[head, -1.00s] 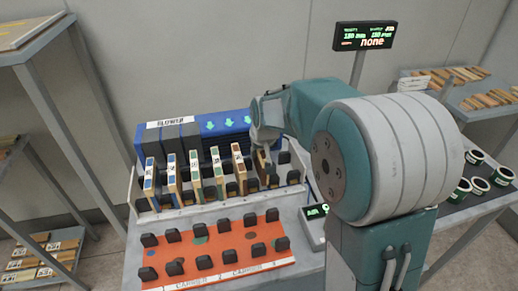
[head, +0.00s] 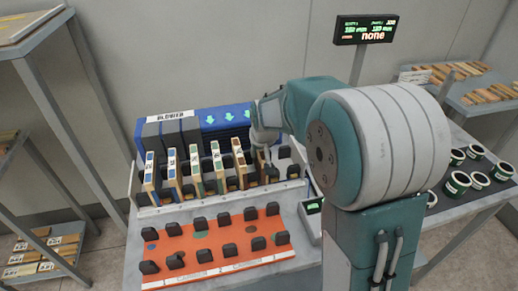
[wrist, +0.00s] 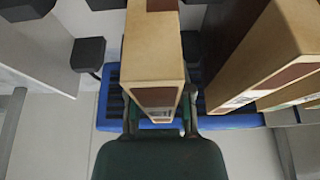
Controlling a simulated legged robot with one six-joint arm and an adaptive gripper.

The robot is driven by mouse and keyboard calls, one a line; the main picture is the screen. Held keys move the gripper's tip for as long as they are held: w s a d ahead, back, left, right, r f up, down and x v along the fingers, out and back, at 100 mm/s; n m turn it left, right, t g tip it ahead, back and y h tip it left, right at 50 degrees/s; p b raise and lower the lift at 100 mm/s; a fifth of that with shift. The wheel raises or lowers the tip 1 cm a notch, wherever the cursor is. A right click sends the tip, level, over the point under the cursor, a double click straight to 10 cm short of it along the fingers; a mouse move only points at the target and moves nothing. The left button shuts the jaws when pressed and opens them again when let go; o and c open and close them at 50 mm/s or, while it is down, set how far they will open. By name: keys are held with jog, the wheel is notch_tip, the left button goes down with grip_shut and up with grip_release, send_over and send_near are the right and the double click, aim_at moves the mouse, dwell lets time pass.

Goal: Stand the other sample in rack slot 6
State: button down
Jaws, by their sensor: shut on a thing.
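My gripper (wrist: 160,114) is shut on a tan sample (wrist: 153,50) with a brown band, seen close up in the wrist view. In the head view my gripper (head: 264,138) is over the right part of the white rack (head: 225,200), and the held sample (head: 261,162) is upright at the right end of the row. Its lower end is among the black holders; I cannot tell whether it is seated. To its left stand a brown-topped sample (head: 239,162), two green-topped samples and two blue-topped samples. In the wrist view another sample (wrist: 265,55) stands just right of it, apart.
An orange carrier tray (head: 215,240) with empty black holders lies in front of the rack. A blue blower (head: 222,119) stands behind it. A small lit box (head: 313,206) is right of the rack. Cups (head: 457,182) stand on the right table. A display (head: 365,32) reads "none".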

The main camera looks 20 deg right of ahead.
jog(key=shift+f, duration=0.2)
jog(key=shift+c, duration=2.2)
grip_release()
jog(key=o, duration=0.4)
jog(key=shift+r, duration=4)
